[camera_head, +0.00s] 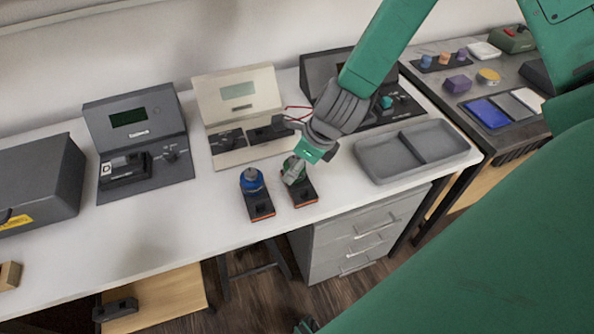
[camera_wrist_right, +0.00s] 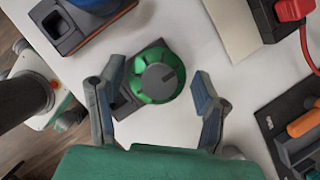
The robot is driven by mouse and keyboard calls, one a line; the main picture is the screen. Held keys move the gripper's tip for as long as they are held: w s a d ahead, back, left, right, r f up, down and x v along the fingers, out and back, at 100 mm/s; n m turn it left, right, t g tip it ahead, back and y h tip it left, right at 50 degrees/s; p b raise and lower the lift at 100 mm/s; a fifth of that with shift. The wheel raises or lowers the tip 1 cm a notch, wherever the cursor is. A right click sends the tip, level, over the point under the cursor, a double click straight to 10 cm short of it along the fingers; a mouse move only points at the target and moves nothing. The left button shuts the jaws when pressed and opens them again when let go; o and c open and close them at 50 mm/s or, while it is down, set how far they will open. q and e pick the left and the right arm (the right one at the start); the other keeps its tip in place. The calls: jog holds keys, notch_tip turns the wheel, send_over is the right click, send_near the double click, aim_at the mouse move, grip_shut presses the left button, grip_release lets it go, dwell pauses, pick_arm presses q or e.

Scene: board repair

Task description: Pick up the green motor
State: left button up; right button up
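The green motor (camera_wrist_right: 158,76) shows in the right wrist view as a round, ribbed green part with a dark grey top. It sits on a small black base on the white table. My right gripper (camera_wrist_right: 158,70) is open, with one finger on each side of the motor and no clear contact. In the head view my right gripper (camera_head: 296,173) is low over the green motor (camera_head: 288,163) and hides most of it. The motor's black base (camera_head: 304,193) shows in front. My left gripper is not in view.
A blue motor (camera_head: 252,180) on a similar base stands close to the left. Behind are a dark tester (camera_head: 140,125) and a beige one (camera_head: 238,92) with red wires. A grey two-part tray (camera_head: 412,148) lies to the right.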

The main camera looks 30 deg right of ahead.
jog(key=shift+d, duration=0.15)
jog(key=c, duration=0.8)
jog(key=shift+o, duration=0.2)
jog(key=shift+a+r, duration=0.15)
jog(key=shift+a, duration=0.25)
jog(key=shift+w+r, duration=0.1)
jog(key=shift+r, duration=0.25)
jog(key=r+p, duration=0.1)
jog(key=r, duration=0.4)
jog(key=r+p, duration=0.1)
jog(key=r, duration=0.2)
jog(key=shift+d+r+p, duration=0.25)
jog(key=shift+p, duration=0.05)
jog(key=shift+r, duration=0.25)
jog(key=shift+a+r, duration=0.1)
jog(key=shift+a, duration=0.1)
